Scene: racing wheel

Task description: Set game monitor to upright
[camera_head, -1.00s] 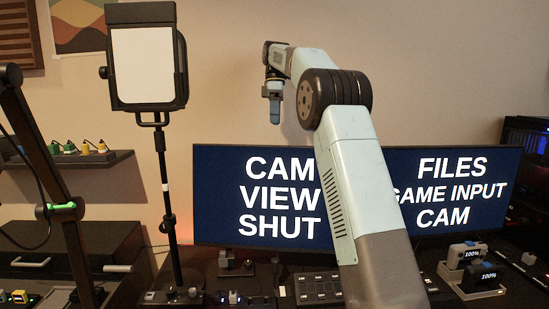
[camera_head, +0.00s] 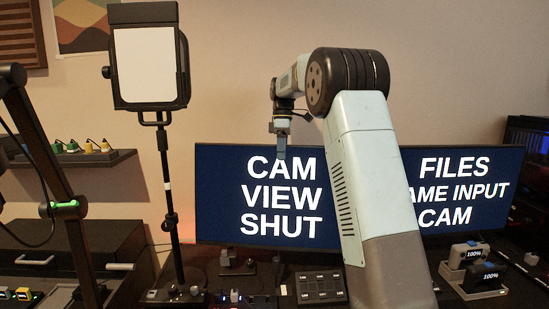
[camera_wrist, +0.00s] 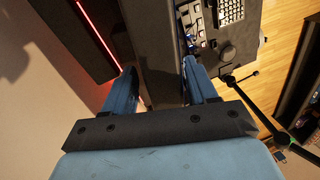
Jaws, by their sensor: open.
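A wide dark blue screen with white text spans the back of the desk. Its left part (camera_head: 222,195) reads "CAM VIEW SHUT", and its right part (camera_head: 500,165) reads "FILES", "GAME INPUT" and "CAM". My arm hides the middle, so I cannot tell whether this is one monitor or two. My gripper (camera_head: 281,153) points down at the top edge of the left part, overlapping it in the head view; contact cannot be told. In the wrist view my gripper (camera_wrist: 162,88) has its two blue fingers apart, with a dark panel (camera_wrist: 158,50) showing between and beyond them.
A lamp panel (camera_head: 149,66) on a thin stand rises left of the screen. A button box (camera_head: 320,287) and chargers (camera_head: 473,268) stand on the desk. The wall space above the screen is clear.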

